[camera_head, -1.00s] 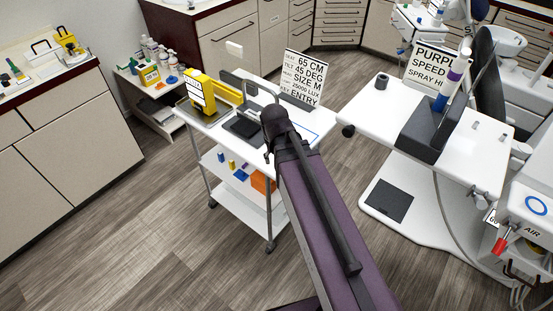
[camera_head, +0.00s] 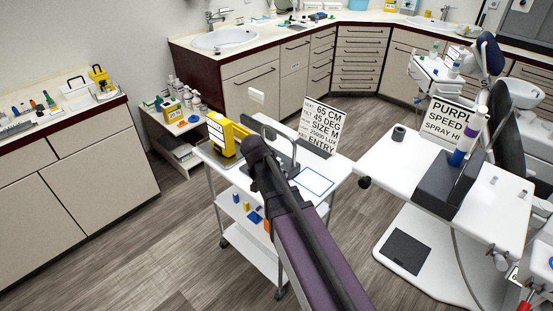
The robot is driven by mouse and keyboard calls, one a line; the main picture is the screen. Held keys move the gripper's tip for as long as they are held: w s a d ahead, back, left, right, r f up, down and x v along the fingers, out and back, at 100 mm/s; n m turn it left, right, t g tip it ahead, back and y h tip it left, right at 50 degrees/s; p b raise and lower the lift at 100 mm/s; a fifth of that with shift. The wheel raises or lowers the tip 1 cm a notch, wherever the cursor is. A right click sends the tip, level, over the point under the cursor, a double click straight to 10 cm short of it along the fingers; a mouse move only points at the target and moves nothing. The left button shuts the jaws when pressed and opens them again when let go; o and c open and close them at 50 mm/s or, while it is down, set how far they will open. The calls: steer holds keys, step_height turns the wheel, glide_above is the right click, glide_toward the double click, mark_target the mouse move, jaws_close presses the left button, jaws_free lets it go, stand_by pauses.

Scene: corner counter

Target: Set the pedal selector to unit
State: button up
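I cannot make out a pedal selector. A dark square plate (camera_head: 405,251), perhaps the pedal, lies on the white base at the right. The dental unit at the far right is mostly cut off; its white side (camera_head: 543,262) and a red-tipped part (camera_head: 526,297) show at the edge. My purple arm rises from the bottom middle, and its dark end (camera_head: 257,158) overlaps the white trolley in the picture. My gripper's fingers cannot be made out there, nor anything held.
The white trolley (camera_head: 285,222) carries a yellow device (camera_head: 222,136) and a printed sign (camera_head: 322,124). A white table (camera_head: 400,175) at the right carries a dark box and another sign (camera_head: 453,124). Cabinets line the left and back. Wood floor (camera_head: 130,245) is open at lower left.

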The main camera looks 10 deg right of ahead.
steer(key=w+a+r+m+t+h, duration=0.2)
steer(key=w+a+r+m, duration=0.2)
steer(key=w, duration=0.4)
steer(key=shift+a+p, duration=0.35)
steer(key=shift+a, duration=0.2)
steer(key=b+x, duration=0.9)
steer(key=x, duration=0.4)
steer(key=shift+w+d+b, duration=0.25)
steer(key=shift+d+b, duration=0.1)
steer(key=shift+b, duration=0.05)
jaws_close()
